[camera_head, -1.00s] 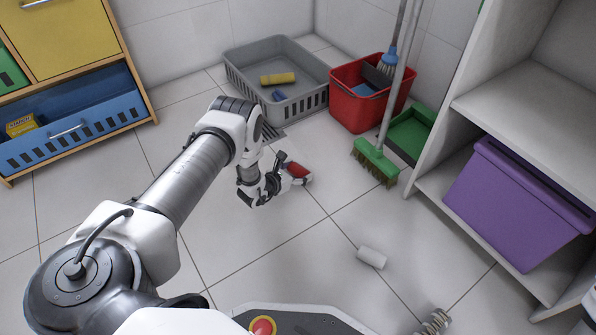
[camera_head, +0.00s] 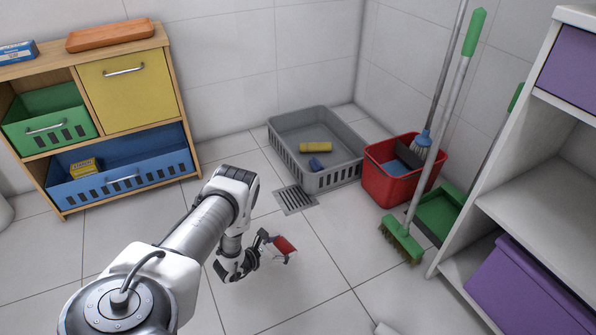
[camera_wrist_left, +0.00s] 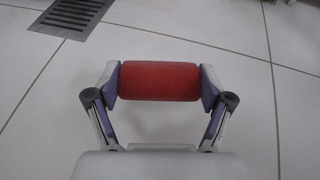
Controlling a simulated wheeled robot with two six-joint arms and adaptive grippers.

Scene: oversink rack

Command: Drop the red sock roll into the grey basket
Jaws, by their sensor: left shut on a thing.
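The red sock roll (camera_wrist_left: 160,81) is gripped end to end between the two fingers of my left gripper (camera_wrist_left: 159,82) in the left wrist view. In the head view the roll (camera_head: 284,244) shows at the tip of my left gripper (camera_head: 278,248), over the tiled floor. The grey basket (camera_head: 341,178) stands on the floor farther back and to the right of the gripper, against the back wall. It holds a yellow roll (camera_head: 315,147) and a small blue item (camera_head: 317,164). My right gripper is not in view.
A floor drain (camera_head: 296,199) lies between my gripper and the grey basket. A drawer shelf (camera_head: 188,150) is at the left, a white shelf (camera_head: 530,212) at the right.

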